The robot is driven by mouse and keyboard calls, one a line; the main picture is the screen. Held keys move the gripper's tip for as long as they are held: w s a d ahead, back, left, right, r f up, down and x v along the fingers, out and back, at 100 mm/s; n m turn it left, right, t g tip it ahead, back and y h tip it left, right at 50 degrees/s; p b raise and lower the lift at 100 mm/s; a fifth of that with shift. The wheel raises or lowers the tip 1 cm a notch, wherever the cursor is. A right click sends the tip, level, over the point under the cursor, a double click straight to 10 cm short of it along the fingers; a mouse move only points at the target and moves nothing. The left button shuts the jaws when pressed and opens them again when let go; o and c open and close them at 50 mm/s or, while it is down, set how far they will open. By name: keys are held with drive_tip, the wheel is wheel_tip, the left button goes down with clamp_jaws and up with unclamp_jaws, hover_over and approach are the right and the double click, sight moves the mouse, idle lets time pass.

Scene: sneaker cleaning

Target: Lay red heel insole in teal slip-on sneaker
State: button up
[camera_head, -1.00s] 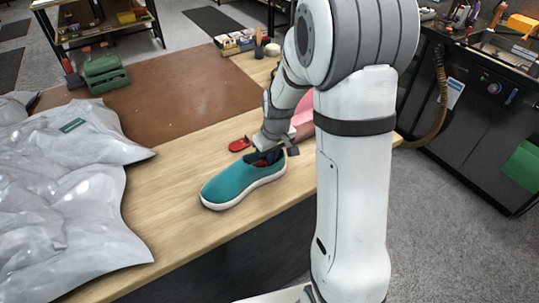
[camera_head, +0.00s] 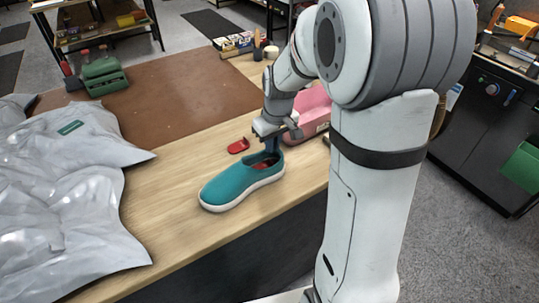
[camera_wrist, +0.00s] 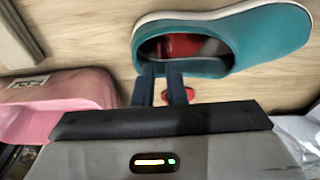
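The teal slip-on sneaker (camera_head: 232,187) stands upright on the wooden table, its opening towards my gripper; it also shows in the wrist view (camera_wrist: 262,40). A red heel insole (camera_wrist: 182,46) lies inside the opening at the heel end; it is partly hidden by the shoe's rim, so I cannot tell if it lies fully flat. A second red piece (camera_head: 238,146) lies on the table beside the shoe. My gripper (camera_head: 271,152) points down above the heel. In the wrist view its two dark fingers (camera_wrist: 161,72) stand apart with nothing held between them, overlapping the heel rim.
A pink bin (camera_head: 314,108) stands just behind my gripper. Grey plastic bags (camera_head: 60,200) cover the table's left side. A brown mat (camera_head: 175,98), a green toolbox (camera_head: 103,74) and small boxes (camera_head: 232,43) are further back. The wood around the shoe's toe is clear.

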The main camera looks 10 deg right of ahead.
drive_tip(key=s+r+m, duration=0.2)
drive_tip(key=s+r, duration=0.7)
drive_tip(key=s+m+t, duration=0.1)
drive_tip(key=s, duration=1)
drive_tip(key=shift+s+a+f+m+h, duration=0.25)
drive_tip(key=shift+a+f+m+h, duration=0.05)
drive_tip(key=shift+m, duration=0.1)
